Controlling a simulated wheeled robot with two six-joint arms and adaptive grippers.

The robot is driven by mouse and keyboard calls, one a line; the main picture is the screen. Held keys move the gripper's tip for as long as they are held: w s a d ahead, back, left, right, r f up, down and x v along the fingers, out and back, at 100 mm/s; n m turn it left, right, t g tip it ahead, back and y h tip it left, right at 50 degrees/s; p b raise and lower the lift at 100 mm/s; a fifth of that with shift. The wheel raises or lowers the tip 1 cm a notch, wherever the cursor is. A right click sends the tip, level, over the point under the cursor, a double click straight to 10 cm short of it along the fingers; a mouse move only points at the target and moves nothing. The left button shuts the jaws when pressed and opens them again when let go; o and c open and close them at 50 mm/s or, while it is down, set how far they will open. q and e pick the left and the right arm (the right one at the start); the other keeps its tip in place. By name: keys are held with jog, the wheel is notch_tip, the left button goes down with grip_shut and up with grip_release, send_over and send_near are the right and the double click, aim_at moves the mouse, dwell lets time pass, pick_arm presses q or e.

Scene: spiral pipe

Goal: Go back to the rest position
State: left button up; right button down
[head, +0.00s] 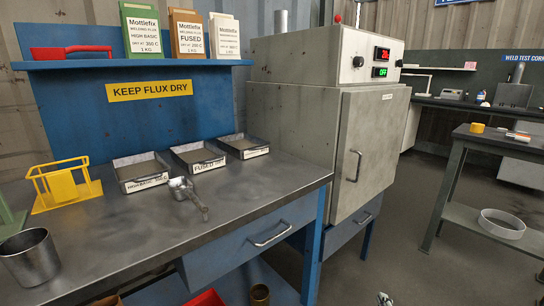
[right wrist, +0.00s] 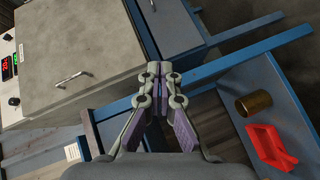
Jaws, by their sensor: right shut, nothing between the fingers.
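My right gripper (right wrist: 160,72) is shut in the right wrist view, its fingertips together and nothing between them. Only a small tip of it (head: 384,299) shows at the bottom edge of the head view, in front of the workbench (head: 240,215) and to the right of its leg. It appears apart from the bench and the oven (head: 350,140). My left gripper is not in the head view.
On the bench are a metal scoop (head: 187,190), several labelled trays (head: 143,178), a yellow rack (head: 68,187) and a steel cup (head: 30,258). Below are a red bin (right wrist: 270,147) and a brass cylinder (right wrist: 254,103). A side table (head: 480,140) stands right; floor between is clear.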

jog(key=s+a+f+m+g+y, duration=0.2)
jog(key=s+a+f+m+g, duration=0.35)
jog(key=s+f, duration=0.45)
jog(key=s+a+f+m+g+y, duration=0.1)
jog(key=s+a+f+m+g, duration=0.5)
jog(key=s, duration=0.7)
pick_arm(q)
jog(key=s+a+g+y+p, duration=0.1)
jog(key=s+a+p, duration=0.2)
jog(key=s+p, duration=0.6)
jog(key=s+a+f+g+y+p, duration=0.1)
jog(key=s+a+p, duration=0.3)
jog(key=p, duration=1.8)
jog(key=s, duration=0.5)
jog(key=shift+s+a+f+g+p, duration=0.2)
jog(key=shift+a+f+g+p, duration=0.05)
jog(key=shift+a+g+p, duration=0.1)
pick_arm(e)
jog(key=s+d+f, duration=0.1)
jog(key=s+d, duration=0.2)
jog(key=s, duration=0.3)
jog(key=s+d+g+h, duration=0.1)
jog(key=s+d, duration=0.2)
jog(key=s, duration=0.3)
jog(key=s+d+f+g, duration=0.1)
jog(key=s+d, duration=0.1)
jog(key=s, duration=0.4)
jog(key=shift+s+d+f, duration=0.25)
jog(key=shift+d+f, duration=0.1)
jog(key=shift+d, duration=0.05)
